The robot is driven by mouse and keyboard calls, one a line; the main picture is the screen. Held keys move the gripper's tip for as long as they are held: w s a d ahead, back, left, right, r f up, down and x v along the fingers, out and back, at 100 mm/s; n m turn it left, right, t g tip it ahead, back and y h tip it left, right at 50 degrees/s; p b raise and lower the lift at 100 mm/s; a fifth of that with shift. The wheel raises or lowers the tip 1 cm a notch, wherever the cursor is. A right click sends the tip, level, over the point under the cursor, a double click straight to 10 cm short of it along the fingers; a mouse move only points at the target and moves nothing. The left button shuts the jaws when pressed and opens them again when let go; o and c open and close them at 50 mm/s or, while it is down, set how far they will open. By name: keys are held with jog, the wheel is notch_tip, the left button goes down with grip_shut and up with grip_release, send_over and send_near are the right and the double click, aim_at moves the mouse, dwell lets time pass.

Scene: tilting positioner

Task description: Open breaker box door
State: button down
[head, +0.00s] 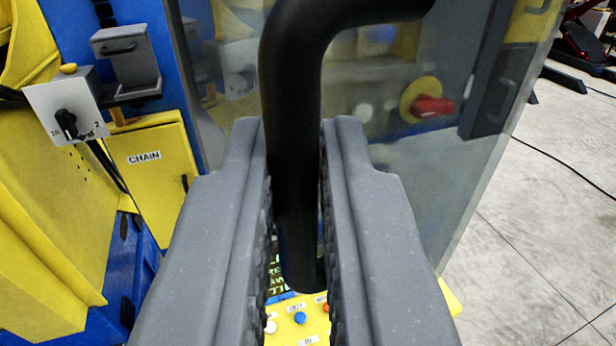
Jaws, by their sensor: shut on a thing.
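My gripper (297,150) reaches forward in the middle of the head view. Its two grey jaws stand on either side of a thick black curved bar handle (296,85) and are shut on it. The handle bends to the right at the top, and its lower end shows between the jaws. Behind it is a clear see-through door panel (400,180), which looks like the breaker box door. A red rotary switch on a yellow round plate (425,100) shows through the panel. My jaws hide part of the panel's lower area.
A yellow box labelled CHAIN (155,175) is at the left, below a grey bracket (127,60). A white plate with a black knob (66,115) is at far left. A yellow button panel (300,318) shows between the jaws. Concrete floor (540,210) lies open at right, crossed by a cable.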

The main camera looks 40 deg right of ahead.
jog(key=c, duration=1.8)
grip_release()
jog(key=shift+w+f, duration=0.15)
jog(key=shift+f, duration=0.15)
jog(key=o, duration=0.3)
jog(key=shift+w, duration=0.4)
jog(key=shift+s+r, duration=0.15)
jog(key=shift+s, duration=0.05)
jog(key=shift+s, duration=0.15)
jog(key=shift+a, duration=0.1)
jog(key=v, duration=1.1)
